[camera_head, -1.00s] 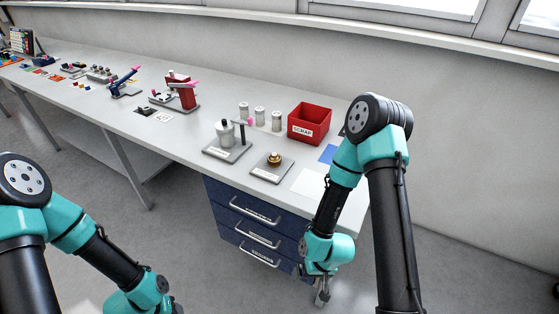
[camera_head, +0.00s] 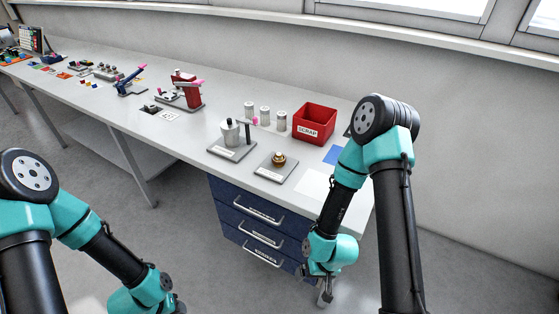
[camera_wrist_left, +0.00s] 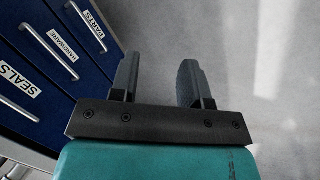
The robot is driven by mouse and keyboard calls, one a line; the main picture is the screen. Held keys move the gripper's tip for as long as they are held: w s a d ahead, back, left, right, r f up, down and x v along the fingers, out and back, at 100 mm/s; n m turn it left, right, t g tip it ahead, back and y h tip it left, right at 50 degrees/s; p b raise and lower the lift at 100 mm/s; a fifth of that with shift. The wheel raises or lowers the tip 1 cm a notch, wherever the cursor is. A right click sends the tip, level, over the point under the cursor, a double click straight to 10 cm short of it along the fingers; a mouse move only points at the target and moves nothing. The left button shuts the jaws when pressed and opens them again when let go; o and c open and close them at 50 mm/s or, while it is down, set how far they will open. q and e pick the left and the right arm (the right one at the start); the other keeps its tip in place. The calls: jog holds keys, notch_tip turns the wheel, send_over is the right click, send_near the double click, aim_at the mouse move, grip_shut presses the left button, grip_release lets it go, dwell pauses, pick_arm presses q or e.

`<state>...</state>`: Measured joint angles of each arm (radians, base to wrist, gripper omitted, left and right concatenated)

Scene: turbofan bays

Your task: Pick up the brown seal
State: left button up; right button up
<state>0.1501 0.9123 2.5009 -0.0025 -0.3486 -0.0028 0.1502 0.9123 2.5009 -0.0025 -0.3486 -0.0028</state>
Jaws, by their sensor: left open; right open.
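I cannot make out a piece that is surely the brown seal. A small round brown-and-brass piece (camera_head: 278,159) sits on a grey plate (camera_head: 276,175) near the bench's front edge. My right gripper (camera_head: 325,291) hangs low in front of the drawers, below the bench top and well away from that piece. It is small in view and open. My left gripper (camera_wrist_left: 158,68) shows in the left wrist view, open and empty, with floor beyond its fingers. A closed drawer labelled SEALS (camera_wrist_left: 20,82) is to its left there.
The blue drawer unit (camera_head: 255,212) stands under the bench with its drawers shut. A red SCRAP bin (camera_head: 314,124), pale cylinders (camera_head: 265,115) and a plate with a grey canister (camera_head: 230,131) stand on the bench. A red press (camera_head: 185,90) is farther left. Floor in front is clear.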

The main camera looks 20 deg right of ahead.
pick_arm(q)
jog(key=o, duration=0.7)
jog(key=shift+w, duration=0.1)
